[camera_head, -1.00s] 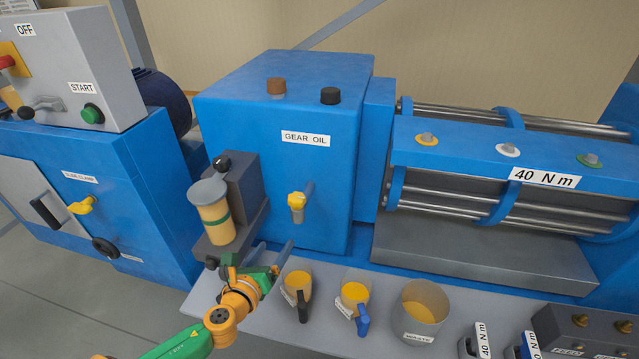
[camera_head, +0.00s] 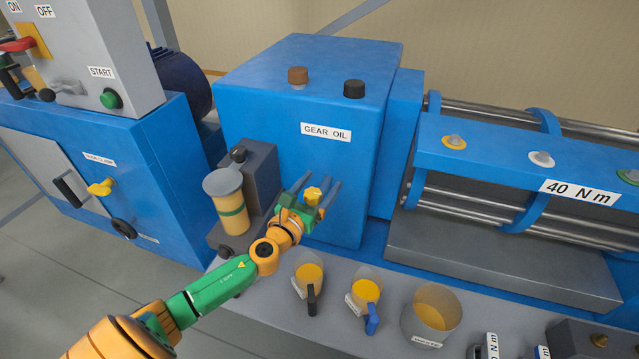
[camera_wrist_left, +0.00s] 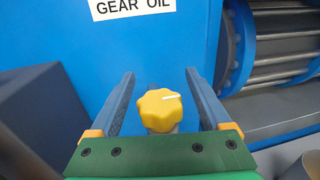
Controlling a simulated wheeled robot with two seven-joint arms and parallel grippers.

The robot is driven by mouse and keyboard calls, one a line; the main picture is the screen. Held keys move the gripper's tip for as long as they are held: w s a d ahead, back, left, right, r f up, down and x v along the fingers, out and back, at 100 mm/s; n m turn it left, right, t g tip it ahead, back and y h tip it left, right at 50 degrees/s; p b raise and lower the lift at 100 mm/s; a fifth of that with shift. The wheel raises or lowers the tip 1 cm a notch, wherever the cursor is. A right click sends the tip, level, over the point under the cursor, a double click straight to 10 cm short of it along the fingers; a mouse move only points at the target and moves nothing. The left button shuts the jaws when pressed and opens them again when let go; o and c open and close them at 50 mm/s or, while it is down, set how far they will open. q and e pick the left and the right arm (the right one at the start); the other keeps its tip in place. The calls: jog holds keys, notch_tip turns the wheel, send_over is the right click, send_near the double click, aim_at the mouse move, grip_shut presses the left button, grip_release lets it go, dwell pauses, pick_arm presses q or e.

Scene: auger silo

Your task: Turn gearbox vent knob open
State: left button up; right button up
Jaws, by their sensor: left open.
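The blue gearbox housing (camera_head: 290,110) carries a GEAR OIL label on its front. A yellow lobed knob (camera_head: 312,196) sits on that front face below the label. My left gripper (camera_head: 318,184) is open, with one finger on each side of the yellow knob. In the left wrist view, the yellow knob (camera_wrist_left: 160,110) lies between the two blue fingers with visible gaps on both sides, and a white mark shows on its face. A brown cap (camera_head: 298,75) and a black cap (camera_head: 354,88) stand on top of the housing. No label marks any of them as the vent.
A grey block with a yellow oil cup (camera_head: 231,211) stands left of the gripper. Two oil jugs (camera_head: 309,275) (camera_head: 366,287) and a larger container (camera_head: 430,312) stand on the grey shelf below. A blue cabinet (camera_head: 150,165) is at the left.

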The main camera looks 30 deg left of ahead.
pick_arm(q)
jog(key=shift+s, duration=0.1)
grip_shut()
